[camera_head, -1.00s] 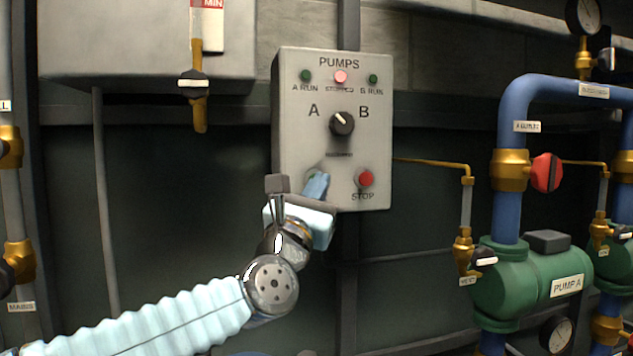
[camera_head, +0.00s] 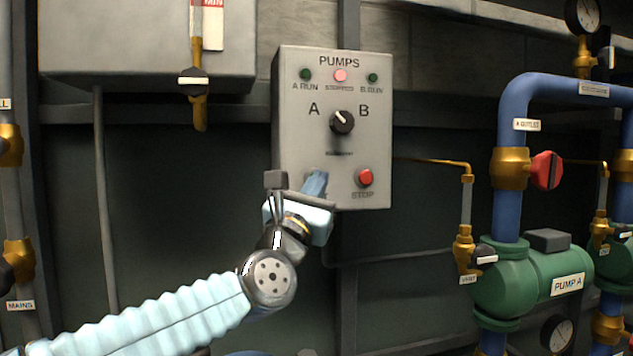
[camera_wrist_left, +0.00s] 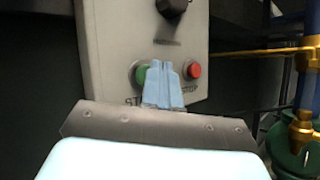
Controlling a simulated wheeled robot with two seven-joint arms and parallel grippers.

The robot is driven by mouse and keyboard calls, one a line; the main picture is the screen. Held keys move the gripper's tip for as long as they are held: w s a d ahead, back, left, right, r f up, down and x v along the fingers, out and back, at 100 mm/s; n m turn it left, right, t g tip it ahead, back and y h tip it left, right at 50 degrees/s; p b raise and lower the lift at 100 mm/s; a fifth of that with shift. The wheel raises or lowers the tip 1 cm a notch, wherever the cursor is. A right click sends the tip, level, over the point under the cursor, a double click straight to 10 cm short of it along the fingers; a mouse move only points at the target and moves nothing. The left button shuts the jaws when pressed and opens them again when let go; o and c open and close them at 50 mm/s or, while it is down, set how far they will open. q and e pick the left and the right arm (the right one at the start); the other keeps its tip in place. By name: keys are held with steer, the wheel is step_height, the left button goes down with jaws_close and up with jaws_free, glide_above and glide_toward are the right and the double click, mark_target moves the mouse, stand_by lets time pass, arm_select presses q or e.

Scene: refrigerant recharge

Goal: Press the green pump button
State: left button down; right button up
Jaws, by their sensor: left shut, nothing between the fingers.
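The grey pump control panel (camera_head: 335,130) is mounted on the wall. The green button (camera_wrist_left: 142,75) shows in the left wrist view, partly covered by my fingers; in the head view it is hidden behind my gripper. My left gripper (camera_head: 317,183) is shut and empty, with its blue fingertips at the panel's lower left. In the left wrist view the fingertips (camera_wrist_left: 161,70) overlap the green button's right side; I cannot tell whether they touch it. The red stop button (camera_head: 365,177) is just to the right. My right gripper is not in view.
A selector knob (camera_head: 342,121) sits above the buttons, and a pink lamp marked stopped (camera_head: 340,76) sits between two dark green lamps. Blue pipes (camera_head: 508,110) and green pump A (camera_head: 520,278) stand to the right. A grey tank (camera_head: 120,45) is at upper left.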

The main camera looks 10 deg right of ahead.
arm_select(q)
steer(key=shift+w, duration=0.5)
stand_by(0.6)
steer(key=shift+s, duration=0.1)
steer(key=shift+s+b, duration=0.7)
steer(key=shift+s, duration=0.15)
steer(key=shift+s+d+b, duration=0.1)
steer(key=shift+s+b, duration=0.85)
steer(key=shift+s, duration=1.55)
